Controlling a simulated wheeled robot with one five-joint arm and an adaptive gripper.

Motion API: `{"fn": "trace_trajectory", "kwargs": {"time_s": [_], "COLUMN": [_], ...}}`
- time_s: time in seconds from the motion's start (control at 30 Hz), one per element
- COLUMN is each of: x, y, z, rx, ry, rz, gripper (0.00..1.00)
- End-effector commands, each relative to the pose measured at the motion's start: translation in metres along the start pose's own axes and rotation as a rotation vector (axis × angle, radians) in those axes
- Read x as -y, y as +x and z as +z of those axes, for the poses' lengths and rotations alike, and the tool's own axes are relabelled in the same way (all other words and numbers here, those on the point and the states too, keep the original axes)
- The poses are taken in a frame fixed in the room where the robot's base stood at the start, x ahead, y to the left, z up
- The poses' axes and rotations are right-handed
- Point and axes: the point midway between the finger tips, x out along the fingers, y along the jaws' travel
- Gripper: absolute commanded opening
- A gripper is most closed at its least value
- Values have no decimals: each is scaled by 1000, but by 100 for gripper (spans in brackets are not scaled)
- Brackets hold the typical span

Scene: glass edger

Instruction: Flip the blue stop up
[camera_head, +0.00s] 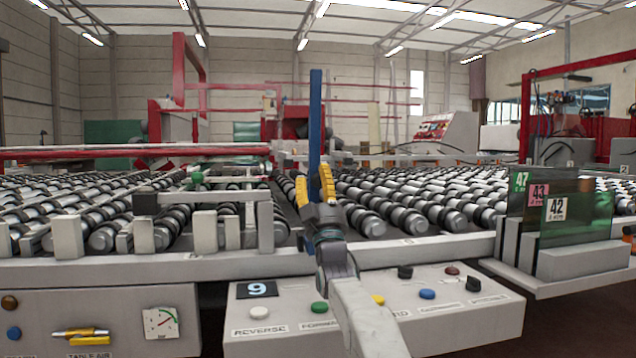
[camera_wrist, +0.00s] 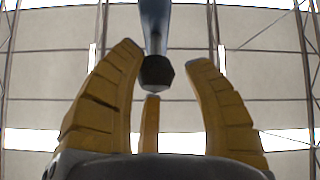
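The blue stop (camera_head: 315,120) is a long, narrow blue bar standing upright at the front of the roller table. Its lower part is partly hidden behind my gripper (camera_head: 314,188), whose yellow fingers point up on either side of the bar in the head view. A bit of blue also shows low beside my wrist. In the wrist view, my gripper (camera_wrist: 160,85) has its fingers spread apart. A grey-blue bar with a dark end, seemingly the stop (camera_wrist: 155,30), shows between the fingertips with gaps on both sides. I cannot tell its distance in depth.
The roller table's front rail (camera_head: 400,252) runs across beneath my gripper. A control box (camera_head: 450,325) with coloured buttons stands in front. Glass panes (camera_head: 575,215) stand in a rack at right. A grey bracket (camera_head: 265,222) is left of my gripper. Air above is clear.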

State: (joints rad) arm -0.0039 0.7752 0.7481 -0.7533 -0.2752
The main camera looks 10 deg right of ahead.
Motion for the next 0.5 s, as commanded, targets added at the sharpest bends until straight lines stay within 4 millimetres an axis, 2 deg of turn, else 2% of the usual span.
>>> {"fn": "trace_trajectory", "kwargs": {"time_s": [0.03,0.13,0.5], "x": [0,-1,-1], "y": [0,0,-2], "z": [0,1,2], "rx": [-1,2,6], "ry": [0,-1,-2], "rz": [0,0,0], "gripper": [50,58,58]}}
